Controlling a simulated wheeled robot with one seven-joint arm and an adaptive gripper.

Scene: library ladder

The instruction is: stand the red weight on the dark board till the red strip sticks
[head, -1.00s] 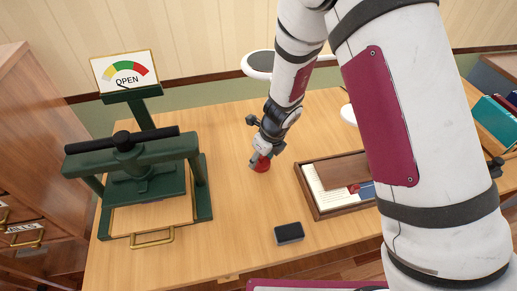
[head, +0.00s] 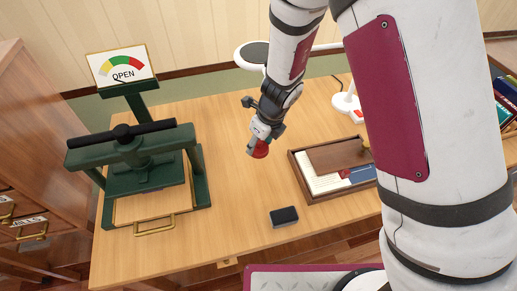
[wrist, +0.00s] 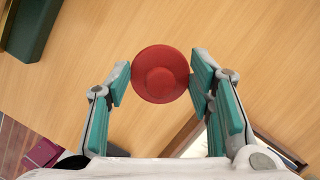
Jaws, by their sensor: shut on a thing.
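The round red weight (head: 261,151) is in the middle of the desk area, left of the tray. My gripper (head: 257,146) is shut on it. In the wrist view the weight (wrist: 160,73) sits between the fingertips, its knob facing the camera. I cannot tell whether its underside touches the desk. The dark board (head: 333,157) lies in the wooden tray to the right, over a white sheet. A small red patch (head: 344,174), perhaps the red strip, shows at the board's front edge; my arm hides the tray's right part.
A green press (head: 135,160) with an OPEN gauge (head: 122,70) stands on the left. A black block (head: 284,216) lies near the desk's front. A white lamp base (head: 346,105) stands behind the tray. The desk between press and tray is mostly clear.

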